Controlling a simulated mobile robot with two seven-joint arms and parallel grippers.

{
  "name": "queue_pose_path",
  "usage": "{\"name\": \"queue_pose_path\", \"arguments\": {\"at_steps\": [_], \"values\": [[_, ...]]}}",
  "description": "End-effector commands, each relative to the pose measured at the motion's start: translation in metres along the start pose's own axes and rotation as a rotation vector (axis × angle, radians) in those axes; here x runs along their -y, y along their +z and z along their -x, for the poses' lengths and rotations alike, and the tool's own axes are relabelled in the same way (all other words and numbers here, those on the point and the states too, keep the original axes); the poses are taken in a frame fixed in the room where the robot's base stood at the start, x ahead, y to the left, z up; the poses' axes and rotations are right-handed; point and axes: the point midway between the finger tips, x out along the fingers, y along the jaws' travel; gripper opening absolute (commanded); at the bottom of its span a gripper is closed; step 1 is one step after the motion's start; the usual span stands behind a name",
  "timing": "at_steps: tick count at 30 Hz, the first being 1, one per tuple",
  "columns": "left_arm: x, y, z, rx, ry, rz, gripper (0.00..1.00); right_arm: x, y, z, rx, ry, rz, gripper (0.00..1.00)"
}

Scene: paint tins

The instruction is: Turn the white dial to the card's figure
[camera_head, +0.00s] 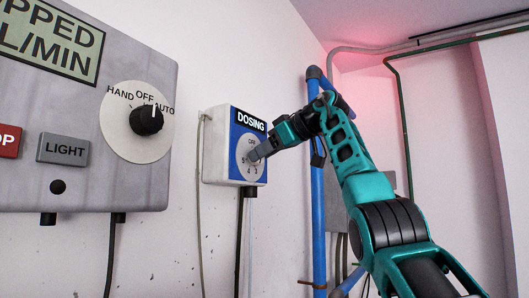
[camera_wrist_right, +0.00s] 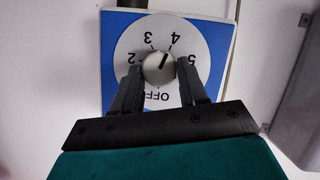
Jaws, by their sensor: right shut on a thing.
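The white dial (camera_wrist_right: 158,67) is a round pale knob on a white scale disc, on the blue front of the dosing box (camera_head: 249,130). In the right wrist view the scale appears upside down, with OFF and figures including 2, 3, 4 and 5. The dial's dark pointer line is directed at about the 4. My right gripper (camera_wrist_right: 159,82) is shut on the dial, one finger on each side. In the head view the gripper (camera_head: 262,152) hides most of the knob. My left gripper is not in view. No separate card with a figure is clearly visible.
A grey panel (camera_head: 85,185) at left has a black HAND/OFF/AUTO knob (camera_head: 146,119), a LIGHT plate (camera_head: 63,149), a red button (camera_head: 8,141) and a greenish sign (camera_head: 50,38) cut by the frame, reading "PPED" and "L/MIN". A blue pipe (camera_head: 317,220) stands right of the dosing box.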

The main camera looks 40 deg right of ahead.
Motion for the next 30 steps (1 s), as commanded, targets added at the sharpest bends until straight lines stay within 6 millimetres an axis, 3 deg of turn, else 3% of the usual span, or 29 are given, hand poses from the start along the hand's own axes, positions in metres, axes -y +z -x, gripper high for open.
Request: {"name": "queue_pose_path", "arguments": {"at_steps": [13, 14, 15, 22, 30], "values": [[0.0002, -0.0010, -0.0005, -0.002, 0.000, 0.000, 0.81, 0.0001, -0.0004, -0.0002, -0.001, -0.004, -0.009, 0.12], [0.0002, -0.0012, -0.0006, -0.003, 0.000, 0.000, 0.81, 0.0001, -0.0004, -0.0002, -0.001, -0.004, -0.009, 0.44], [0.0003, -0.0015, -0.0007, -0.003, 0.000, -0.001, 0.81, 0.0001, -0.0004, -0.0002, -0.001, -0.004, -0.008, 0.47], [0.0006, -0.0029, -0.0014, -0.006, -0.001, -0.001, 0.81, 0.0000, -0.0003, -0.0001, -0.001, -0.003, -0.008, 0.68], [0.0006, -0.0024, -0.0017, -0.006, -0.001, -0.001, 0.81, -0.0002, -0.0001, 0.0023, -0.001, -0.003, -0.008, 0.68]]}}
